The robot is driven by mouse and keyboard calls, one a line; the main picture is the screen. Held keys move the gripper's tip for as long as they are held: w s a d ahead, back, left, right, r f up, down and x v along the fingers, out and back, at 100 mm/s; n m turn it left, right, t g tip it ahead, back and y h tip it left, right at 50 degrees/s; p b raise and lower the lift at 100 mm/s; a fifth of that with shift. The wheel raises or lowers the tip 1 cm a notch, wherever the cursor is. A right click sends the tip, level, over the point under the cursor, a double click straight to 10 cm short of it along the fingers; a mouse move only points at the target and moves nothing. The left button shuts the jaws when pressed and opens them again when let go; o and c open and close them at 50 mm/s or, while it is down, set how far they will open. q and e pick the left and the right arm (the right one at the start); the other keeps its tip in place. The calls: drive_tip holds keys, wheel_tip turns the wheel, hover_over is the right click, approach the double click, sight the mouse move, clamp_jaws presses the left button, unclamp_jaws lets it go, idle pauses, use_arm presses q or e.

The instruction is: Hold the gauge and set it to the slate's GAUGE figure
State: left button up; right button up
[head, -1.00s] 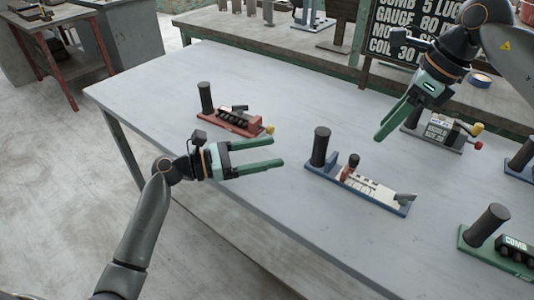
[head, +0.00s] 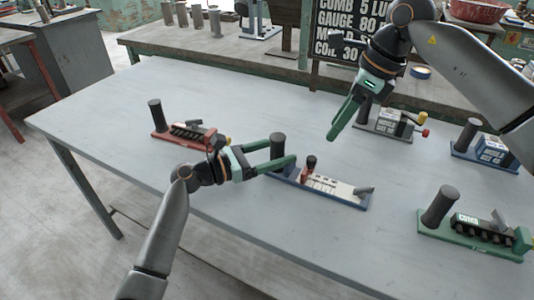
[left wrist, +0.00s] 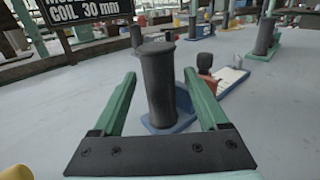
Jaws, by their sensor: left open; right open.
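The gauge (head: 330,187) has a blue base, a white marked scale, a dark red-brown slider with a black knob (head: 310,163) near its left end, and a grey piece at its right end. Its black upright handle (head: 278,146) stands at the left end. My left gripper (head: 288,150) is open at this handle. In the left wrist view the handle (left wrist: 160,88) stands upright between the two green fingers, which look apart from it. My right gripper (head: 343,120) is open and empty above the table, behind the gauge.
A red-based device (head: 180,134) stands left of my left gripper. A grey block device (head: 390,124), a blue block device (head: 484,148) and a green COMB device (head: 472,232) stand on the right. The table (head: 120,105) is clear at the far left and front.

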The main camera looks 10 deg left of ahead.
sight(312, 158)
use_arm(q)
drive_tip(key=shift+c, duration=0.2)
clamp_jaws()
idle(0.5)
use_arm(e)
drive_tip(key=shift+o, duration=0.6)
drive_tip(key=m, duration=0.1)
drive_tip(key=s+m, duration=0.1)
drive_tip(key=shift+s+a+r+m+t+h, duration=0.1)
drive_tip(key=shift+s+a+m+t+h, duration=0.05)
drive_tip(key=shift+a+m+t+h, duration=0.2)
drive_tip(key=a+f+m+t, duration=0.1)
drive_tip(key=f+m, duration=0.1)
drive_tip(key=f, duration=0.1)
drive_tip(key=w+a+f+m+h, duration=0.1)
drive_tip(key=f+m, duration=0.2)
drive_tip(key=a+f+m+t, duration=0.1)
drive_tip(key=f+m, duration=0.1)
drive_tip(key=f, duration=0.1)
drive_tip(key=shift+w+f+t, duration=0.1)
drive_tip(key=shift+w+t, duration=0.15)
drive_tip(key=shift+t, duration=0.1)
